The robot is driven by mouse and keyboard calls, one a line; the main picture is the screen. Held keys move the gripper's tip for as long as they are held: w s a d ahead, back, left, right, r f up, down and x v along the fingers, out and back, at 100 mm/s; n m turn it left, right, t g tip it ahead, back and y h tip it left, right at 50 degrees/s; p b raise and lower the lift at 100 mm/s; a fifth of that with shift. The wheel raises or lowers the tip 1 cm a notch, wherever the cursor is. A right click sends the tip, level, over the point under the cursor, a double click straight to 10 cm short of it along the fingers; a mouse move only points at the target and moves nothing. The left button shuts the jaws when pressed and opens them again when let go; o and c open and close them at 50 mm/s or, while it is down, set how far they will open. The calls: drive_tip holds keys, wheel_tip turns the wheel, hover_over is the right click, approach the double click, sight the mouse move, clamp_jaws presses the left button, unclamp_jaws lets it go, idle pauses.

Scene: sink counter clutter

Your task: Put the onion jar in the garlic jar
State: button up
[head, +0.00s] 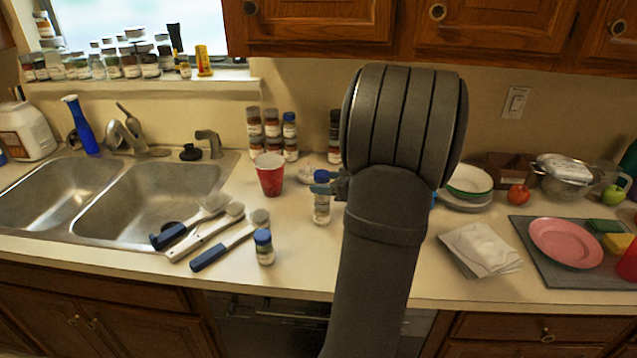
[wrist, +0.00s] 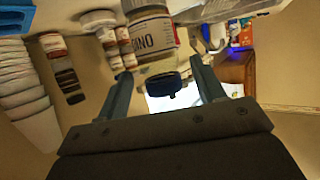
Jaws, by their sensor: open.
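In the head view, a small jar with a blue lid and a pale yellowish body (head: 321,213) stands on the counter left of my arm. A second small jar with a blue lid (head: 264,248) stands nearer the front edge. Their labels are too small to read, so I cannot tell which is onion or garlic. My gripper (head: 324,189) is open at the first jar and partly covers it; I cannot tell whether they touch. In the wrist view, my two fingers (wrist: 160,68) are apart. A labelled jar (wrist: 152,36) shows between and beyond them, its label only partly legible.
A red cup (head: 269,176) and stacked spice jars (head: 271,131) stand behind. Brushes (head: 230,240) lie beside the double sink (head: 150,205). Right of my arm are a folded cloth (head: 481,249), bowls (head: 468,180) and a pink plate (head: 565,243). The front counter between the two jars is clear.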

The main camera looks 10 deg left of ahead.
sight(317, 171)
drive_tip(key=v, duration=0.7)
drive_tip(key=shift+s+d, duration=0.15)
drive_tip(key=shift+d, duration=0.05)
drive_tip(key=shift+r, duration=0.1)
drive_tip(key=x, duration=1.2)
drive_tip(key=shift+r, duration=1.7)
